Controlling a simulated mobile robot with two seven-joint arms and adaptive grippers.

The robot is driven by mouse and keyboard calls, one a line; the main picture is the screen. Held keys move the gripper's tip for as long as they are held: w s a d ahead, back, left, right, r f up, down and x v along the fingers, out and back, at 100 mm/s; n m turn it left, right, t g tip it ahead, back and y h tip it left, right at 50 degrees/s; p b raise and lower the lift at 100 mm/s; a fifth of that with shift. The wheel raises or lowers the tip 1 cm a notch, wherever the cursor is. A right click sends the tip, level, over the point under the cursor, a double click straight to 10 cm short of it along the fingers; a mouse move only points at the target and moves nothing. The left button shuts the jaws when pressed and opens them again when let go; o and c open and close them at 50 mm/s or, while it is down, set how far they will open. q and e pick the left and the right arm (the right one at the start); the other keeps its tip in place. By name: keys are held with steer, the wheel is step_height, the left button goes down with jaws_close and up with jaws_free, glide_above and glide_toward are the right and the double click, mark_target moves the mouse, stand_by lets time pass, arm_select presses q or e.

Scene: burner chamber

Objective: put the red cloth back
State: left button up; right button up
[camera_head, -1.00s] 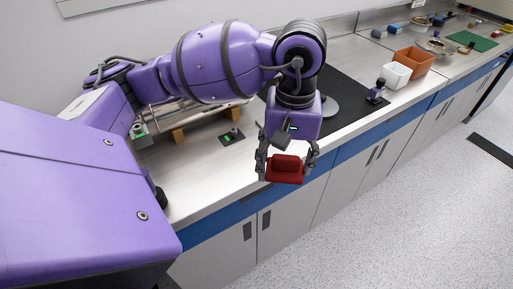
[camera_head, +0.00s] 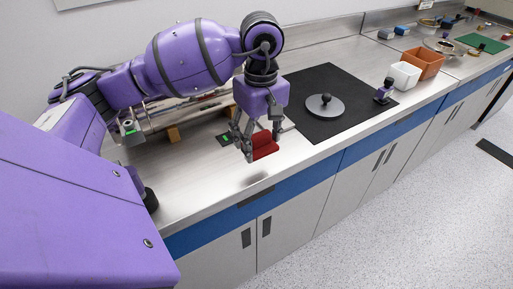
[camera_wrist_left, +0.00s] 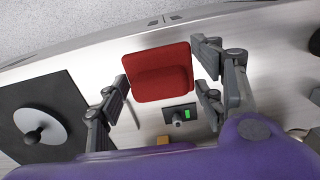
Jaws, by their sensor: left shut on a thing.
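The red cloth (camera_head: 264,146) is a small folded pad. My left gripper (camera_head: 258,142) is shut on it and holds it above the counter near its front edge, with a shadow on the counter below. In the left wrist view the red cloth (camera_wrist_left: 160,72) sits between the two fingers of my left gripper (camera_wrist_left: 163,80), with a finger at each side. My right gripper is not in view.
A black mat (camera_head: 345,118) with a grey round disc and knob (camera_head: 325,107) lies right of the gripper. A white bin (camera_head: 403,75) and an orange bin (camera_head: 424,63) stand farther right. A small plate with a green light (camera_head: 226,139) lies close behind the gripper. A green mat (camera_head: 482,43) lies far right.

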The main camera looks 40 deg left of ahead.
mark_target(257, 149)
arm_select(q)
steer(key=f, duration=0.1)
steer(key=w+a+f, duration=0.1)
steer(key=shift+w+a+f, duration=0.25)
steer(key=shift+a+f, duration=0.15)
steer(key=f, duration=0.3)
steer(key=shift+w+a+f, duration=0.2)
steer(key=shift+a+f, duration=0.05)
steer(key=shift+f, duration=0.1)
steer(key=shift+f, duration=0.25)
steer(key=o, duration=1.1)
steer(key=shift+r, duration=0.1)
steer(key=shift+r, duration=0.1)
